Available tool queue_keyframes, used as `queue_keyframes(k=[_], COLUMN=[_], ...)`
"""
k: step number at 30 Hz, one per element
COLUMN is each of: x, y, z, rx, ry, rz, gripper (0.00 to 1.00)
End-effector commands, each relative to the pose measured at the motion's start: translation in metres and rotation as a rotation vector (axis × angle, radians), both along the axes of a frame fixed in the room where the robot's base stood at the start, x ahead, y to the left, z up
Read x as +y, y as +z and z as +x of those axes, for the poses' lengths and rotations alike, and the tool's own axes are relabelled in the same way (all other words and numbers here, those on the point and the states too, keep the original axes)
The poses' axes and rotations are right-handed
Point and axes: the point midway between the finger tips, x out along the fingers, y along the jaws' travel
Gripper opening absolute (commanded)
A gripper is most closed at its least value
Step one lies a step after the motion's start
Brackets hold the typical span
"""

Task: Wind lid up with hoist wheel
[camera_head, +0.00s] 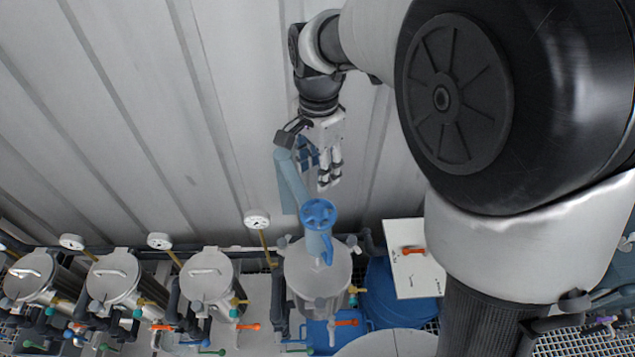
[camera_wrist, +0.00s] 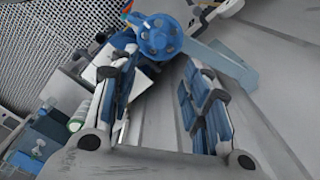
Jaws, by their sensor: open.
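The blue hoist wheel (camera_head: 319,213) sits on the light-blue hoist arm (camera_head: 291,180), above a round grey vessel lid (camera_head: 300,262). The hoist's lower blue part hangs over the middle of that lid. Whether the lid rests on its vessel or is raised, I cannot tell. My gripper (camera_head: 322,172) is open and empty, above and behind the wheel in the head view, apart from it. In the wrist view the wheel (camera_wrist: 160,36) shows beyond the spread fingers (camera_wrist: 163,82), near the top of the picture. The lid is not clear there.
Three more lidded vessels (camera_head: 206,272) stand in a row to the left, with pressure gauges (camera_head: 257,219) behind. The ribbed wall (camera_head: 150,120) is close behind my gripper.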

Motion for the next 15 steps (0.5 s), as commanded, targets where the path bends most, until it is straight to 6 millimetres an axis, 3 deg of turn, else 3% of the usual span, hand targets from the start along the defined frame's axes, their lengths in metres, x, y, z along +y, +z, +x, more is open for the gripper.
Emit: queue_keyframes(k=[9,15], x=[-0.001,-0.001], y=[-0.072,-0.109], z=[-0.001,-0.001], rx=[0.005,0.003], ry=[0.001,0.001], rz=[-0.001,-0.001], gripper=[0.44,0.44])
